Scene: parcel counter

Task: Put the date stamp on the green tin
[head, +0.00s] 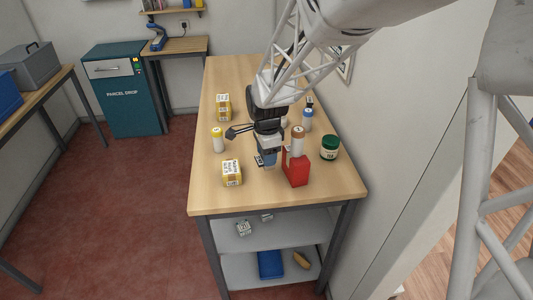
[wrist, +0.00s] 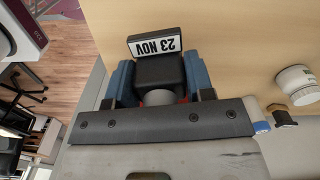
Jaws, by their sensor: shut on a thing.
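The date stamp (wrist: 158,72) is black, with a white label reading "23 NOV" that appears upside down in the wrist view. My gripper (wrist: 157,84) is shut on it, with a blue finger on each side. In the head view my gripper (head: 266,158) is over the front middle of the counter, and the stamp's labelled end (head: 258,161) shows just left of the fingers. The green tin (head: 330,148) stands upright near the counter's right edge, to the right of my gripper. The tin is not identifiable in the wrist view.

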